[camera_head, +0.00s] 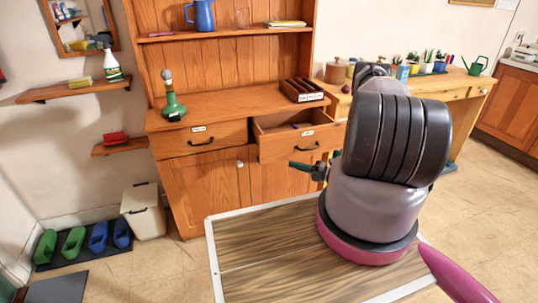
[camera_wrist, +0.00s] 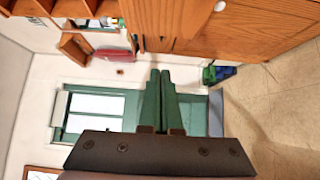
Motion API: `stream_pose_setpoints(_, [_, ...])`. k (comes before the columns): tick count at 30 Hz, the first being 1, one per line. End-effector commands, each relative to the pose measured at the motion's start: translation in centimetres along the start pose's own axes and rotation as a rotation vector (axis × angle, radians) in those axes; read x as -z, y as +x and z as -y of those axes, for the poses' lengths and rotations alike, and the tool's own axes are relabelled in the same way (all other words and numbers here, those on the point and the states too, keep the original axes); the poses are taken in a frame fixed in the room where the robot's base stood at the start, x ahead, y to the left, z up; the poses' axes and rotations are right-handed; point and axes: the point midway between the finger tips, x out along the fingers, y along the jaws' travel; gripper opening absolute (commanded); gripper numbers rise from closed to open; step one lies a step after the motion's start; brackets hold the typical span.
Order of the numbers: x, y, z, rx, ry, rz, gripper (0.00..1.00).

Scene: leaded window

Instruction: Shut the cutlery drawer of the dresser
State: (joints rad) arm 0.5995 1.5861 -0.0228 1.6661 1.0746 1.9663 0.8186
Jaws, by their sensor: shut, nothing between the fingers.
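The wooden dresser (camera_head: 158,155) stands against the back wall with two drawers side by side. Its right drawer (camera_head: 286,147) is pulled out, with a dark handle, a small label and a dark item visible inside. The left drawer (camera_head: 180,143) is flush with the dresser; the labels are too small to read. My gripper (camera_head: 292,164) is shut and empty, its green fingers pointing left, in front of the dresser near the open drawer's lower edge. I cannot tell whether it touches. In the wrist view the shut fingers (camera_wrist: 160,75) show, with the dresser front (camera_wrist: 250,30) above them.
A dark cutlery box (camera_head: 300,90) and a green lamp-like object (camera_head: 174,100) stand on the dresser top. A white bin (camera_head: 144,212) and several shoes (camera_head: 73,242) are at left. A table with plants (camera_head: 450,82) is at right. Floor before the dresser is partly clear.

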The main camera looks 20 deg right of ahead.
Motion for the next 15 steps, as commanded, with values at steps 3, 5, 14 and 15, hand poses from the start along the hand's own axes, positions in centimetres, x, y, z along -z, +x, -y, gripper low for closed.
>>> stream_pose_setpoints(3, [0.1, 0.9, 0.2, -0.001, 0.005, 0.002, 0.00])
stream_pose_setpoints(5, [0.1, 1.7, 0.1, -0.002, 0.004, 0.000, 0.00])
stream_pose_setpoints(14, [0.2, 8.0, 0.1, -0.001, 0.001, -0.004, 0.00])
stream_pose_setpoints(15, [0.2, 8.8, 0.1, -0.001, 0.001, -0.004, 0.00])
